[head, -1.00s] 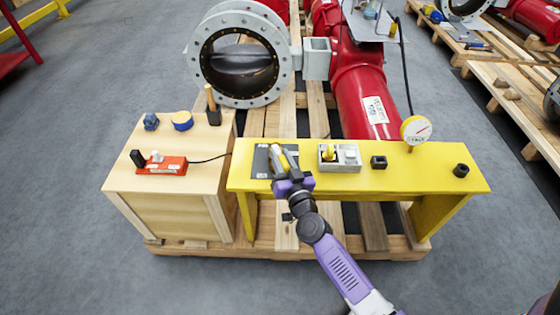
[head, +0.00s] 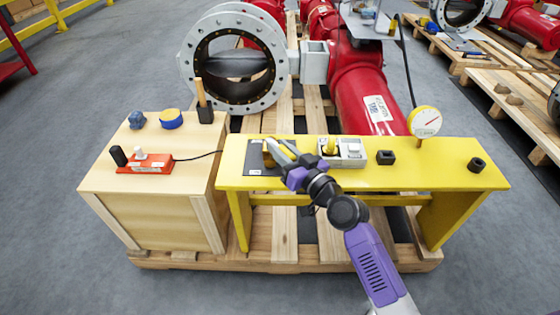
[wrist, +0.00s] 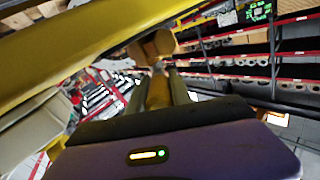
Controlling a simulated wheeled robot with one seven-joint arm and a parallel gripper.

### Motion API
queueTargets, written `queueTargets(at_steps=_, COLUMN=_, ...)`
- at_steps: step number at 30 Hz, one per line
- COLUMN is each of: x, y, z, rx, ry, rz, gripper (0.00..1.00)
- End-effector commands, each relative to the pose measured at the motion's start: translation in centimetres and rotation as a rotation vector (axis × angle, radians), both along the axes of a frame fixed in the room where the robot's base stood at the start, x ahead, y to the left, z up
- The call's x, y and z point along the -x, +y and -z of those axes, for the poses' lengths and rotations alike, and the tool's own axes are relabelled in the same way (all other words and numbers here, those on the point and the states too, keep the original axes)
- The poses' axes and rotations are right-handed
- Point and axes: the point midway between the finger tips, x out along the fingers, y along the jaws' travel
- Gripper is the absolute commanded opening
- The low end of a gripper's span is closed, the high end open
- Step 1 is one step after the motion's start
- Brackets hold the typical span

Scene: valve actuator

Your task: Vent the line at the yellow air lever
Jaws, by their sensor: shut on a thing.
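The yellow air lever (head: 330,146) appears to be the small yellow piece on the grey block (head: 352,158) on the yellow bench. My gripper (head: 274,150) is left of it, over the dark plate (head: 256,168), and apart from the lever. It is shut on a yellowish rod-shaped thing (wrist: 158,92). In the wrist view the rod lies between the fingers, with a rounded tan head (wrist: 150,46) beyond the tips. My gripper hides part of the plate, and I cannot tell whether the held thing touches it.
A round gauge (head: 425,122) stands at the bench's back edge. Black blocks (head: 386,158) and (head: 477,165) sit on the yellow bench (head: 430,178). Left is a wooden box (head: 150,215) with a red switch unit (head: 145,165). A flanged valve (head: 235,70) and red pipe stand behind.

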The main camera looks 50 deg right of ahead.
Motion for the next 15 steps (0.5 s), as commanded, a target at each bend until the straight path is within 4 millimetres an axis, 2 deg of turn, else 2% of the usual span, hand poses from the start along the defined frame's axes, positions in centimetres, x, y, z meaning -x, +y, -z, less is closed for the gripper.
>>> queueTargets(at_steps=1, x=0.01, y=-0.02, z=0.87, rx=0.001, ry=-0.003, rz=-0.019, gripper=0.0)
queueTargets(at_steps=15, x=-0.01, y=-0.08, z=0.27, rx=0.0, ry=0.0, rz=-0.137, gripper=0.0)
